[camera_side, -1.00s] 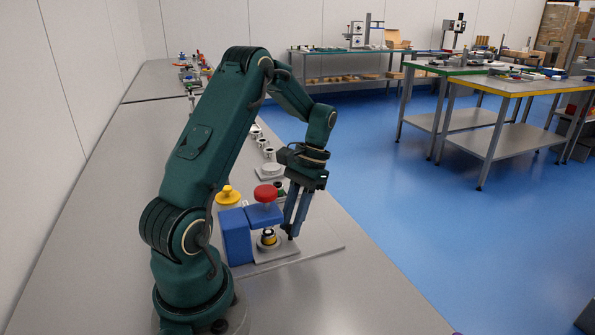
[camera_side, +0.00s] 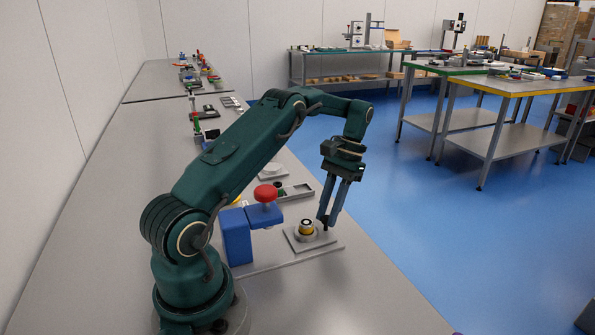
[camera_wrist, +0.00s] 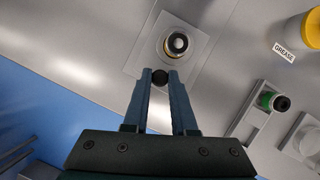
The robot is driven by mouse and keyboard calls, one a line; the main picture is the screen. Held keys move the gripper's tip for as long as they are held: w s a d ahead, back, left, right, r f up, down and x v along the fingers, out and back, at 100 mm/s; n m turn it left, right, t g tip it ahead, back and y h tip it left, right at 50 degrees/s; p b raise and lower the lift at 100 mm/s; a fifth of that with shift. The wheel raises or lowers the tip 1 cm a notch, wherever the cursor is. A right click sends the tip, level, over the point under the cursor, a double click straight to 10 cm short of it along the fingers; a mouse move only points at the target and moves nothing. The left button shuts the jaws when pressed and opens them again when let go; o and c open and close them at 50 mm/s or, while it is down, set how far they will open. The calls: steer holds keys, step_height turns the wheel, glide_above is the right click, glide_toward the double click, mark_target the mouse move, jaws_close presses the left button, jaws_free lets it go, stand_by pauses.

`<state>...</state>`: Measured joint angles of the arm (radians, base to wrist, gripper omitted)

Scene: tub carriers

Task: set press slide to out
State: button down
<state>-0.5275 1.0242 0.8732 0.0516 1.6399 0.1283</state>
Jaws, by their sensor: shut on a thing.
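The press has a blue body (camera_side: 236,238) and a blue head with a red knob (camera_side: 265,193) on top. Its slide, a light grey plate (camera_side: 325,238), stands out to the right, clear of the head. A small tub in a round holder (camera_side: 306,231), dark and yellow with a light top, sits upright on the slide. It also shows in the wrist view (camera_wrist: 177,42). My gripper (camera_side: 323,225) points down at the slide's outer edge. In the wrist view its fingers are shut on a small dark knob (camera_wrist: 160,77) beside the plate.
In the wrist view a yellow-topped container (camera_wrist: 305,32) stands by a GREASE label (camera_wrist: 284,52). A grey tray (camera_wrist: 252,112) holds a green and black piece (camera_wrist: 272,101). The bench's right edge is close beside my gripper; the front bench is clear.

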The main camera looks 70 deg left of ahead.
steer(key=shift+w+a, duration=0.15)
steer(key=shift+w, duration=0.2)
steer(key=c, duration=0.7)
jaws_free()
steer(key=shift+r, duration=0.1)
steer(key=shift+r, duration=0.3)
steer(key=s+a+r, duration=0.2)
steer(key=s+r, duration=0.1)
steer(key=s+a+r, duration=0.2)
steer(key=s+r, duration=0.1)
steer(key=r, duration=0.1)
steer(key=s+a+r, duration=0.2)
steer(key=s+r, duration=0.1)
steer(key=shift+s+a+r, duration=0.15)
steer(key=shift+s+a, duration=0.05)
steer(key=shift+s, duration=0.15)
